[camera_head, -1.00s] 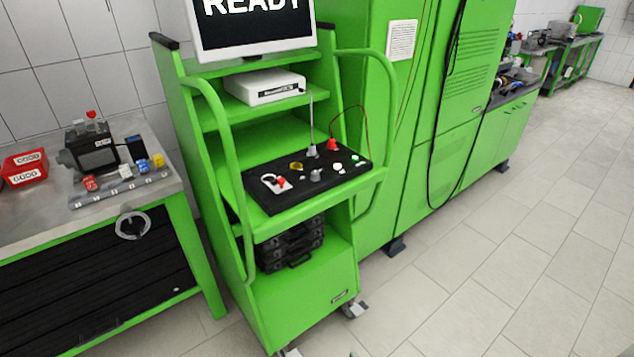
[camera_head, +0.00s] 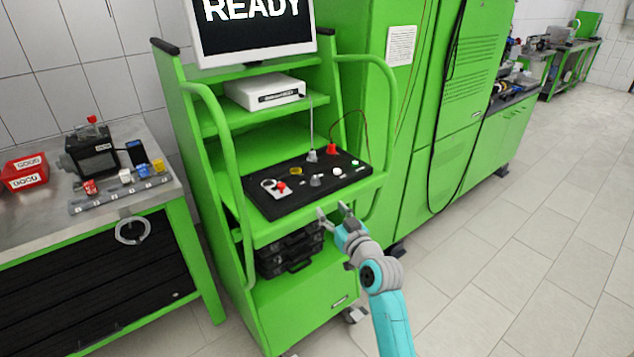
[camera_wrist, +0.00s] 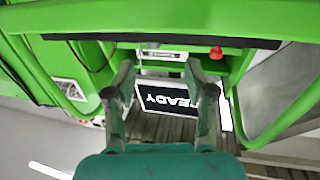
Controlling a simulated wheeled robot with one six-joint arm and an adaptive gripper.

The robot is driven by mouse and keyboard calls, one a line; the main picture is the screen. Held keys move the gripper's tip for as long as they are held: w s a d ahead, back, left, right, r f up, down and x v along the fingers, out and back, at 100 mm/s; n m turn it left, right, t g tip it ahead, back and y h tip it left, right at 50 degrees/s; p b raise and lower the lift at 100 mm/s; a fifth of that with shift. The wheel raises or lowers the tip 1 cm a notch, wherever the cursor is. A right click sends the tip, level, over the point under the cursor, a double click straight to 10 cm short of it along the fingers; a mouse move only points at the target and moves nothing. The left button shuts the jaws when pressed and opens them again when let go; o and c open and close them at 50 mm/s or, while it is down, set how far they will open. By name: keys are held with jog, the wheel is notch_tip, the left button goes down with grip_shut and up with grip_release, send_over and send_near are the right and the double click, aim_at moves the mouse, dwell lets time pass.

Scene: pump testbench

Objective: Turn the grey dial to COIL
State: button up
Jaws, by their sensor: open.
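The grey dial (camera_head: 315,181) sits near the front middle of the black control panel (camera_head: 262,201) on the green cart. Its pointer direction and the COIL label are too small to read in the head view. My gripper (camera_head: 332,211) is open and empty, just in front of the cart's shelf edge near the dial, with a gap between them. In the wrist view, which is upside down, my two fingers (camera_wrist: 160,80) are spread with nothing between them. The monitor (camera_wrist: 168,99) shows READY behind them. I cannot make out the dial there.
The panel also holds a red knob (camera_head: 281,187), a yellow ring (camera_head: 295,171), a white button (camera_head: 337,172) and a red plug (camera_head: 331,149). Green handrails (camera_head: 228,165) flank the shelf. A steel workbench (camera_head: 40,221) stands left. The floor on the right is clear.

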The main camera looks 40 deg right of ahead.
aim_at(317, 181)
jog(key=x, duration=0.4)
jog(key=r+x, duration=0.1)
jog(key=x, duration=0.3)
jog(key=d+r+x, duration=0.1)
jog(key=x, duration=0.3)
grip_shut()
